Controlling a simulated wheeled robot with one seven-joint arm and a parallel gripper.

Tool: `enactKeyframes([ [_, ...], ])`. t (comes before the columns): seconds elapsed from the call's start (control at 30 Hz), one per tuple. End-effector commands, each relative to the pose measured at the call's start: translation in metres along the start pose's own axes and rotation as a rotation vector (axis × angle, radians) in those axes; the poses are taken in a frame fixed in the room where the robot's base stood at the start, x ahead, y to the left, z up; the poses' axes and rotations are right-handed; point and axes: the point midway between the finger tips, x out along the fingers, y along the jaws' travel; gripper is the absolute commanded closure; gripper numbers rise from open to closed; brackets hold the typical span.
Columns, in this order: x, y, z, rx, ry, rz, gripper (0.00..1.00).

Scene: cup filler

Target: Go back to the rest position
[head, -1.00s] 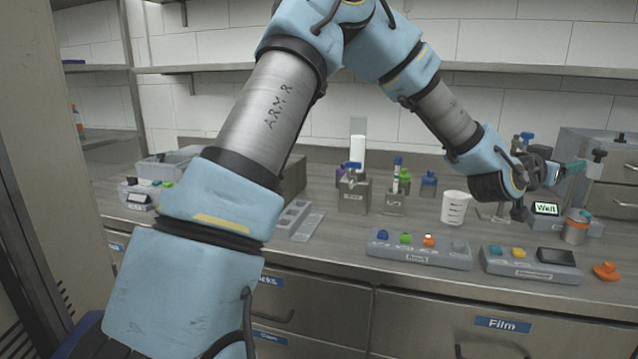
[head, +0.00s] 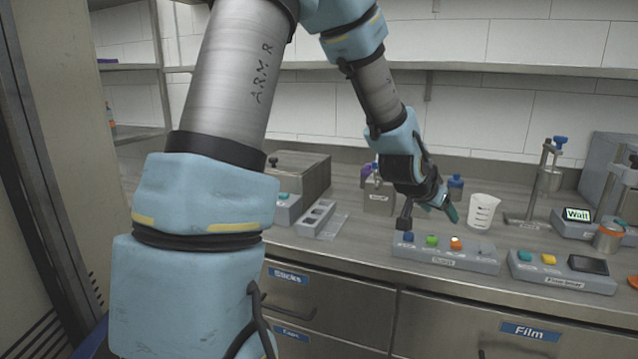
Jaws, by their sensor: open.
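My gripper (head: 450,212) hangs from my blue and grey arm in the head view, above the back of a grey panel (head: 446,254). The panel carries a blue, a green and an orange button. The gripper's teal fingertip points down and to the right, and nothing shows between the jaws. It is apart from the white cup (head: 483,211), which stands upright on the bench to its right. The arm hides part of the bench behind it.
A second panel (head: 562,272) with a teal and a yellow button and a dark screen stands to the right. Behind it are a display reading "Wait" (head: 578,215), a metal can (head: 608,240) and a stand (head: 540,190). A grey box (head: 302,180) stands behind my arm.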

Motion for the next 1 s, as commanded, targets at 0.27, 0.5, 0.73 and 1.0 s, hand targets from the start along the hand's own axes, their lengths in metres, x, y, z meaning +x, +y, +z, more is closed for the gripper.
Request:
enactKeyframes([
  [0.27,-0.106,-0.108,0.137,-0.299,-0.389,-0.217,0.30],
  [0.5,-0.200,-0.124,0.228,-0.598,-0.627,-0.323,0.30],
  [0.73,-0.229,-0.119,0.254,-0.705,-0.699,-0.344,0.30],
  [1.0,-0.229,-0.119,0.254,-0.704,-0.699,-0.343,0.30],
])
